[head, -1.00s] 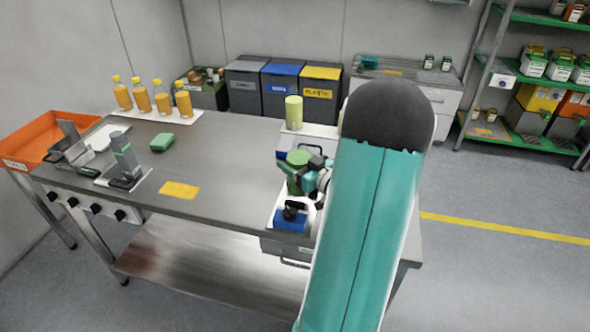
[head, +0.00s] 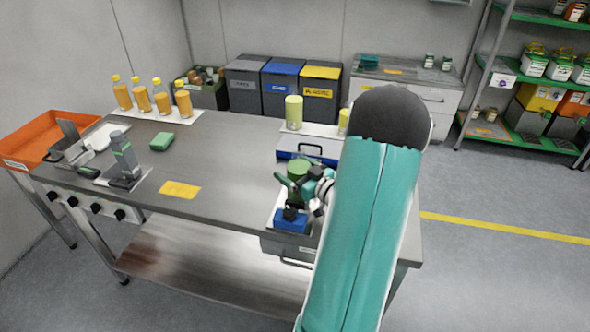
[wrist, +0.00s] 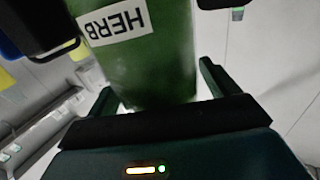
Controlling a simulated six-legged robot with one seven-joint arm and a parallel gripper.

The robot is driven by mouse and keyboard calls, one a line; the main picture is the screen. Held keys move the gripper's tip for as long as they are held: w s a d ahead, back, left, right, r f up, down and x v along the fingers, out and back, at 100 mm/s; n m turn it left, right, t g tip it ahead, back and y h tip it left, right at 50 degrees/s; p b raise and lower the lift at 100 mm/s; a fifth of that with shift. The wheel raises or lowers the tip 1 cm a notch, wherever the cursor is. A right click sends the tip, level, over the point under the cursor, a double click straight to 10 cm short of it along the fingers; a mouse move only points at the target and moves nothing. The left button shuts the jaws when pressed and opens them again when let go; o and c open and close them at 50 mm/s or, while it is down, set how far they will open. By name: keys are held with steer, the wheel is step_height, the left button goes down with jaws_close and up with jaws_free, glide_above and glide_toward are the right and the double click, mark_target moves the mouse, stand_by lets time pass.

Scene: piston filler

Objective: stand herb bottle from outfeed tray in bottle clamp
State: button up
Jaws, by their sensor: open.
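The green herb bottle (head: 298,168) stands upright at the right part of the bench, just above and behind a blue block with a black top (head: 290,220), which may be the bottle clamp. In the wrist view the bottle (wrist: 150,60) fills the middle, with its white HERB label upside down. My gripper (head: 303,186) is at the bottle, its fingers open around it. In the wrist view the fingers (wrist: 155,88) lie on either side of the bottle. The bottle's base is hidden, so I cannot tell what it rests on.
Pale green bottles (head: 293,112) stand on a white surface behind. Orange-filled bottles (head: 161,97), a green sponge (head: 162,142), a grey device (head: 124,158) and a yellow label (head: 180,190) are on the bench. An orange tray (head: 40,142) is at the left.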

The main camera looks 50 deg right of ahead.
steer(key=shift+r, duration=0.2)
steer(key=s+a, duration=0.1)
steer(key=s, duration=1.1)
steer(key=shift+a, duration=0.25)
